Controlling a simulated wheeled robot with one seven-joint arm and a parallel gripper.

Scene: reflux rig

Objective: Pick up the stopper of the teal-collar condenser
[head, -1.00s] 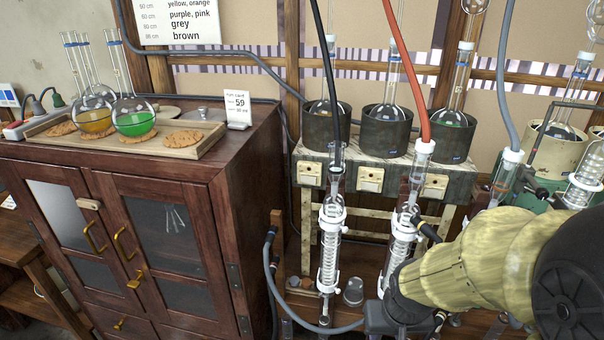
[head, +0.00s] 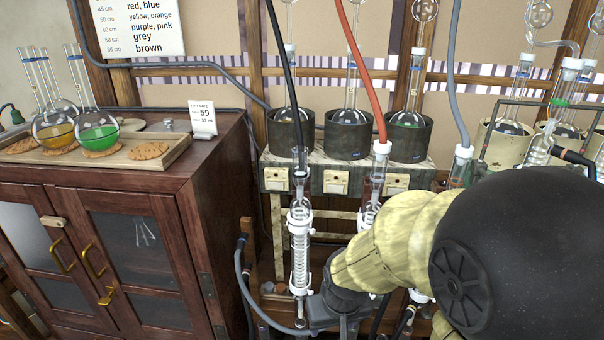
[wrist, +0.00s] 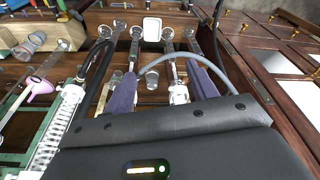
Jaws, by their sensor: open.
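My gripper (wrist: 163,74) is open in the wrist view, its two purple fingers spread with no object clearly held between them. A small glass piece (wrist: 152,76), possibly a stopper, shows beyond the fingertips. In the head view a glass condenser with a black hose (head: 300,245) stands upright just left of my gripper's dark body. A second condenser with a red hose (head: 378,180) is partly hidden behind my arm, and a third with a grey hose (head: 459,170) stands further right. I cannot make out a teal collar or tell which stopper belongs to it.
A wooden cabinet (head: 170,190) stands at left, carrying a tray (head: 110,160) of flasks and a card (head: 202,118). Flasks sit in dark heating pots (head: 347,138) on a bench behind the condensers. A grey hose (wrist: 180,57) arches beyond my fingers. A coiled condenser (wrist: 55,135) is close at left.

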